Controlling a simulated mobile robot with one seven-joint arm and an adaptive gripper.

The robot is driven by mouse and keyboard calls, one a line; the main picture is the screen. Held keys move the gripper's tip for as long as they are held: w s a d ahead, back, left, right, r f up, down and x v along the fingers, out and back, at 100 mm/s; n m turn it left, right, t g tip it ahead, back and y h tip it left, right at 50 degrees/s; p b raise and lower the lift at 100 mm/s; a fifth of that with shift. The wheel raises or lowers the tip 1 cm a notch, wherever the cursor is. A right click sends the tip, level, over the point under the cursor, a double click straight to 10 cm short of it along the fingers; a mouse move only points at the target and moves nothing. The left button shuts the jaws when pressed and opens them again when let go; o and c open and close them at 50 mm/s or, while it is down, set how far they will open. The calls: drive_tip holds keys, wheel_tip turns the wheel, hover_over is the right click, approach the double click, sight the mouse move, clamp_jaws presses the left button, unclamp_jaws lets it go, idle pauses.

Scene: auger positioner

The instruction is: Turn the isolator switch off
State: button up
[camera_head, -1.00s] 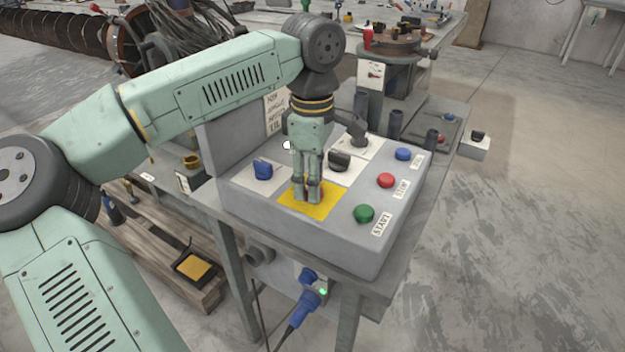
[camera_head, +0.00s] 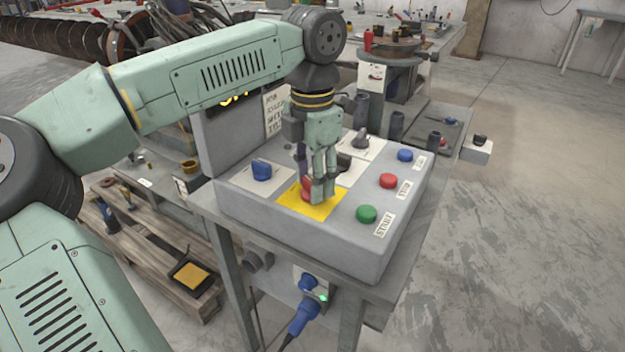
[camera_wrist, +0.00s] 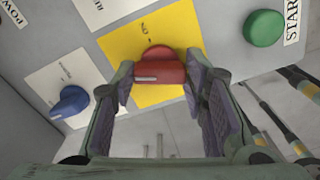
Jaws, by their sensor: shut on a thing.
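The isolator switch is a red knob (camera_head: 306,189) on a yellow plate (camera_head: 323,211) on top of the grey control box. In the head view my gripper (camera_head: 313,196) points down over it and its fingers hide much of it. In the wrist view the red knob (camera_wrist: 160,72) lies between the two fingers of my gripper (camera_wrist: 160,80), one at each end of its bar. A pale mark shows on the bar's left part. The fingers are closed on the knob.
A blue knob (camera_head: 262,171) sits left of the yellow plate, and dark knobs (camera_head: 361,139) lie behind it. Green (camera_head: 367,214), red (camera_head: 388,181) and blue (camera_head: 405,155) buttons line the right side. A blue plug (camera_head: 303,312) hangs below the box.

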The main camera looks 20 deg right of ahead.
drive_tip(key=shift+n+b, duration=0.4)
drive_tip(key=shift+n, duration=1.9)
drive_tip(key=o, duration=1.2)
drive_tip(key=shift+c, duration=0.2)
wheel_tip(320, 180, up, 12)
